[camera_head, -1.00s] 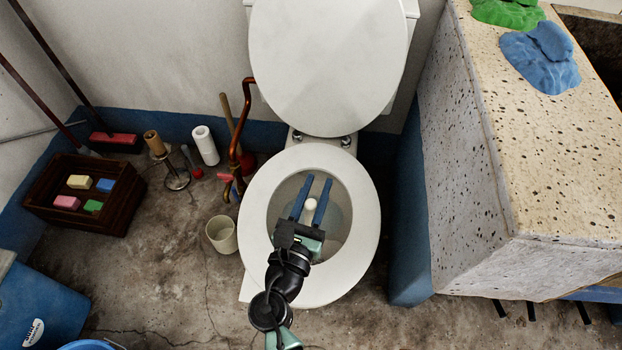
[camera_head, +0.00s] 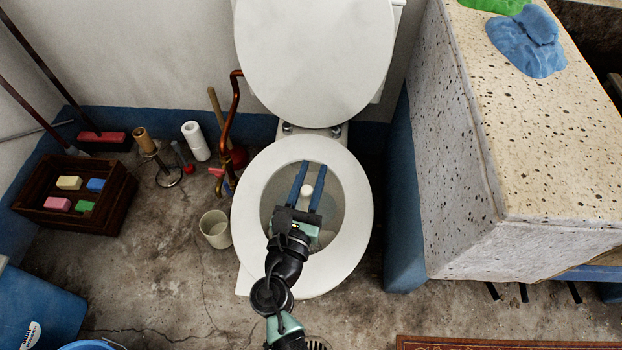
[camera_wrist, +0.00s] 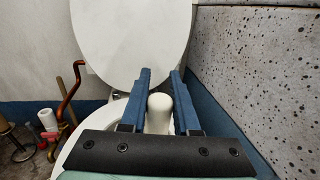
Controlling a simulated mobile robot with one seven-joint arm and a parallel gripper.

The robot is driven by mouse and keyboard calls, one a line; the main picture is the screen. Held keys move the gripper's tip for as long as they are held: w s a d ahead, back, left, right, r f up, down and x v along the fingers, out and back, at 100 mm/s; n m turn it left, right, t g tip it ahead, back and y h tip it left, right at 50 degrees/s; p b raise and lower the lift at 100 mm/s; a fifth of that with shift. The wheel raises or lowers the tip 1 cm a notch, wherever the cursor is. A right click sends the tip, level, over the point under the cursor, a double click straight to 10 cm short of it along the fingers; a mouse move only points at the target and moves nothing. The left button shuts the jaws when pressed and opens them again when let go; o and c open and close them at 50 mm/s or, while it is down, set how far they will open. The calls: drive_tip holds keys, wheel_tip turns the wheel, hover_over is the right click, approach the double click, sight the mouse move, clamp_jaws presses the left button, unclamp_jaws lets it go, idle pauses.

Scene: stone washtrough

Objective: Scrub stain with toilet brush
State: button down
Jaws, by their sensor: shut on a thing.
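The white toilet (camera_head: 248,246) stands with its lid (camera_head: 315,60) raised and its seat ring down. My gripper (camera_head: 314,172) reaches over the open bowl, its two blue fingers pointing toward the back. It is shut on the white, rounded handle end of the toilet brush (camera_head: 307,191), which also shows between the fingers in the wrist view (camera_wrist: 159,112). The rest of the brush, including its head, is hidden below the gripper. I cannot make out a stain in the bowl; my gripper and wrist cover part of it.
A speckled stone trough (camera_head: 540,150) stands close on the right, with blue (camera_head: 530,45) and green cloths on top. A copper pipe (camera_head: 230,125), a beige cup (camera_head: 215,228) and a wooden crate (camera_head: 120,205) with sponges are on the left. A rug edge (camera_head: 500,343) lies front right.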

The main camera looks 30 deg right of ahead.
drive_tip(key=shift+x, duration=1.75)
drive_tip(key=shift+w+a, duration=0.2)
drive_tip(key=shift+w+a, duration=0.35)
drive_tip(key=shift+a, duration=0.2)
drive_tip(key=shift+w+a, duration=0.35)
drive_tip(key=shift+a, duration=0.15)
drive_tip(key=v, duration=0.3)
drive_tip(key=p+v, duration=0.1)
drive_tip(key=v, duration=0.1)
drive_tip(key=shift+s+d, duration=0.25)
drive_tip(key=shift+s, duration=0.15)
drive_tip(key=shift+w+a, duration=0.7)
drive_tip(key=shift+a, duration=0.3)
drive_tip(key=shift+w, duration=0.1)
